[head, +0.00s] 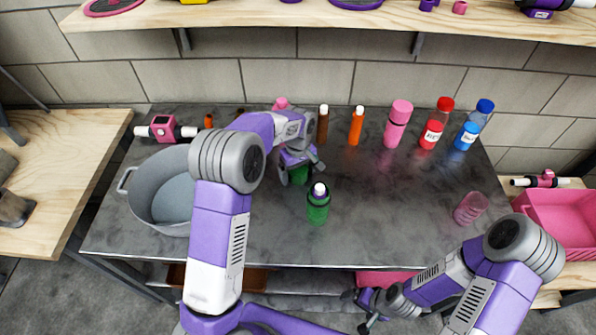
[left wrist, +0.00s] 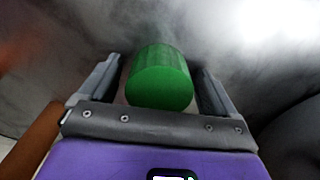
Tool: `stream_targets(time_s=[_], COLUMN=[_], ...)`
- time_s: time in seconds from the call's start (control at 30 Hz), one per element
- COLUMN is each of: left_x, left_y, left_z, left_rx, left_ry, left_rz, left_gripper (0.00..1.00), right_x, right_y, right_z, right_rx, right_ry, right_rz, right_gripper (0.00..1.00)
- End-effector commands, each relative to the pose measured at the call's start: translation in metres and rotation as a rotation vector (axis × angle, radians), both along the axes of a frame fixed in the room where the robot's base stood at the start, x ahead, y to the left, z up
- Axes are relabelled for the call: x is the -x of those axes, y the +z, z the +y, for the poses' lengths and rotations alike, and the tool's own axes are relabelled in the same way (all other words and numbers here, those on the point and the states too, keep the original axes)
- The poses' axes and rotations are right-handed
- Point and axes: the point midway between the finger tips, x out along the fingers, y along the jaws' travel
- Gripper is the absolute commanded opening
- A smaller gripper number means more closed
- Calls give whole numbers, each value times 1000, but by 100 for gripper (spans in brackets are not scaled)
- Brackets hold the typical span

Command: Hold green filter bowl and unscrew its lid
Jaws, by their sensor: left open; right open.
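In the left wrist view the green cylinder (left wrist: 160,85) is between the two spread fingers, with a gap on each side. My left gripper is open around it and not closed on it. My right gripper (head: 358,312) is open and empty, low in front of the worktop's front edge, well away from the green cylinder.
A green bottle with a pale cap (head: 318,204) stands just in front of the left gripper. A grey pot (head: 132,190) is at left. Several bottles, including a pink one (head: 397,124), line the back. The right-centre worktop is clear.

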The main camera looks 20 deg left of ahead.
Motion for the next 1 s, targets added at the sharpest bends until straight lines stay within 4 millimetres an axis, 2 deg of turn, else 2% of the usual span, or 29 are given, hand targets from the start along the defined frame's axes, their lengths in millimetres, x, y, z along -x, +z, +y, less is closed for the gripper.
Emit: stream_targets(time_s=[0.13,0.27,0.5,0.7,0.83,1.0], left_x=[0,-1,-1,-1,-1,-1], left_y=[4,20,73,108,120,124], left_z=[0,0,0,0,0,0], left_rx=[0,0,0,0,0,0], left_ry=[0,0,-1,0,0,0], left_rz=[-1,-4,-6,-3,-1,0], left_gripper=[91,91,91,91,91,91], right_x=[0,0,0,0,0,0], right_y=[2,7,22,31,34,34], right_z=[0,0,0,0,0,0], right_rx=[0,0,0,0,0,0], right_ry=[0,0,0,0,0,0], right_rz=[0,0,0,0,0,0], right_gripper=[94,94,94,94,94,94])
